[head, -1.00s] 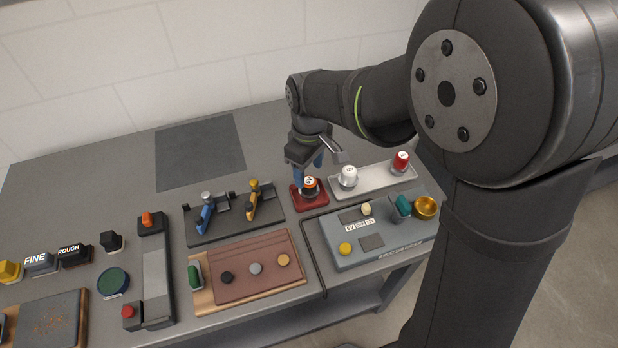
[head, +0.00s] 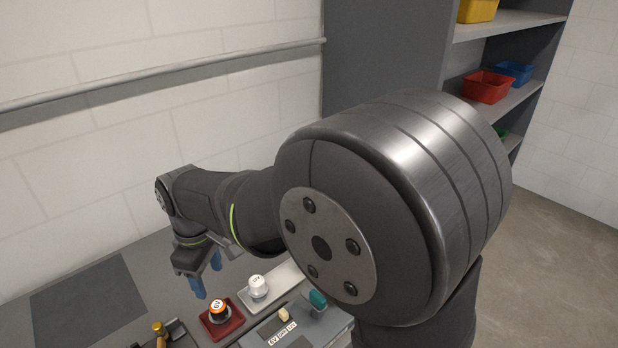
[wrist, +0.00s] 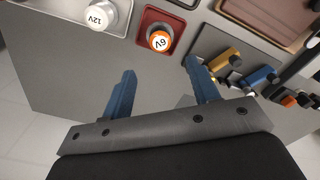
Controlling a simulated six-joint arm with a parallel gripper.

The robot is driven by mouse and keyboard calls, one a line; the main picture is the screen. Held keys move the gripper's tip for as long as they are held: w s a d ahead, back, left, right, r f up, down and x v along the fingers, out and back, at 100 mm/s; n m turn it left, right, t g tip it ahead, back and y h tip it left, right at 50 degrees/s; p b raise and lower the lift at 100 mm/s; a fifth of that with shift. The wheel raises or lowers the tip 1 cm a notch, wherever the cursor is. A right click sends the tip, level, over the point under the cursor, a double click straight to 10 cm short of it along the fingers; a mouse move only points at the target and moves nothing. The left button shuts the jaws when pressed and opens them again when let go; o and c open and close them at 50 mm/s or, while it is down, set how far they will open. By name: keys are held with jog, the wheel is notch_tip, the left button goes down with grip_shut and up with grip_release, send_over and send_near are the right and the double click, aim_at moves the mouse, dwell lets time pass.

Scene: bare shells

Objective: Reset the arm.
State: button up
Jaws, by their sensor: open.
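My gripper (head: 206,284) has blue fingers and is open and empty. In the head view it hangs above the grey bench, just left of the red tray. In the wrist view the two fingers of my gripper (wrist: 160,92) are spread wide with bare bench between them. An orange-topped knob marked 6V (head: 218,311) stands in the red tray (head: 236,325), apart from the fingers; it also shows beyond the fingertips in the wrist view (wrist: 159,40).
A white knob marked 12V (head: 258,286) stands in a pale tray (head: 287,277) right of the red one. A grey panel with a teal switch (head: 317,299) lies in front. A dark mat (head: 88,302) lies at left. Shelves hold a red bin (head: 487,88) and a blue bin (head: 515,73).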

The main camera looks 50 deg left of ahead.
aim_at(217, 304)
notch_tip(217, 304, down, 11)
jog(key=shift+f, duration=0.2)
notch_tip(217, 304, up, 3)
jog(key=shift+f, duration=0.15)
jog(key=shift+r, duration=0.75)
